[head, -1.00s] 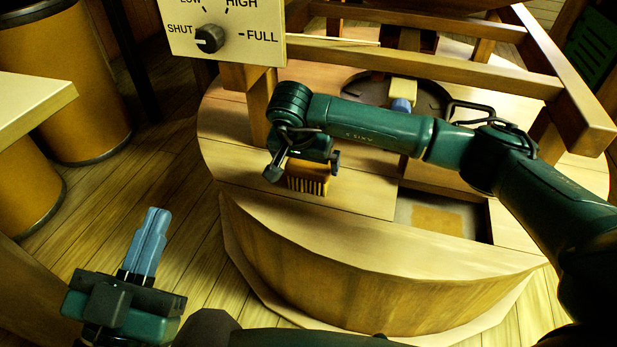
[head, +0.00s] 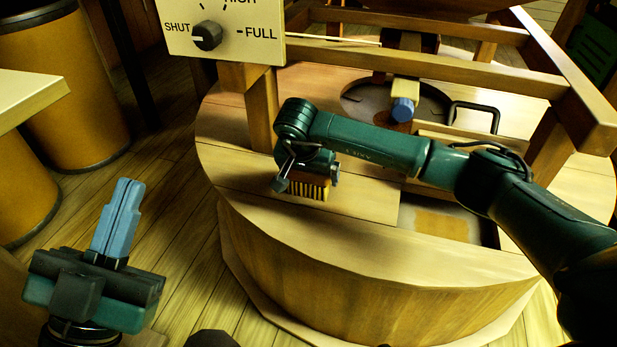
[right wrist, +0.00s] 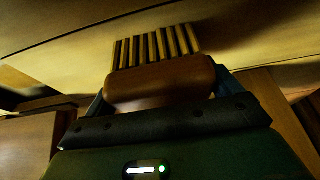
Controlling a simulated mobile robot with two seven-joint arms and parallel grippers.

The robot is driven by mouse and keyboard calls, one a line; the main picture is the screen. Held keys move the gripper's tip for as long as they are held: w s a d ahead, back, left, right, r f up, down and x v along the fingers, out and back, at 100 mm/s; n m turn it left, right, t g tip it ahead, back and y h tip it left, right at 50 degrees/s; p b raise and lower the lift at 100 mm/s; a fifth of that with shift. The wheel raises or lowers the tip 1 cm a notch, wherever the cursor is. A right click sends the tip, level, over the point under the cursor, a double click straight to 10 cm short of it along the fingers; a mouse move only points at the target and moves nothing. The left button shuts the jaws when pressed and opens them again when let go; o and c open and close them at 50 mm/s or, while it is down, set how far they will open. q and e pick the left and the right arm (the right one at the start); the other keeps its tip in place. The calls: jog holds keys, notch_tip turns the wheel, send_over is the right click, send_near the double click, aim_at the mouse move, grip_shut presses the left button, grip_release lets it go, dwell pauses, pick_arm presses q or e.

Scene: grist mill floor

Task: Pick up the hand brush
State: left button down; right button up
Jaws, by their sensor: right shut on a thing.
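The hand brush (head: 310,188), with a brown back and a row of pale and dark bristles, is at the front left of the round wooden casing top. My right gripper (head: 306,169) is over it and shut on it; its fingers are mostly hidden in the head view. In the right wrist view the brush's brown back (right wrist: 160,84) lies between the blue fingers, bristles pointing away. I cannot tell whether the bristles touch the wood. My left gripper (head: 119,215) is at the lower left over the floor, empty, with its blue fingers together.
The round casing (head: 330,262) has an open hatch (head: 440,222) at right. A wooden frame (head: 440,72) and a dial sign (head: 222,32) stand over it. A black bar handle (head: 476,112) is behind my right arm. Barrels and a table corner (head: 30,95) are at left.

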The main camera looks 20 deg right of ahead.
jog(key=shift+c, duration=0.7)
jog(key=shift+r, duration=0.15)
notch_tip(320, 180, up, 9)
jog(key=p, duration=0.4)
jog(key=shift+r, duration=0.4)
pick_arm(q)
jog(key=f+n+y, duration=0.1)
jog(key=f+n+g+y, duration=0.1)
jog(key=f+n+y, duration=0.2)
jog(key=f, duration=0.1)
jog(key=shift+s+d+f+n+g, duration=0.15)
jog(key=shift+s+d+n+g, duration=0.15)
jog(key=shift+s, duration=0.1)
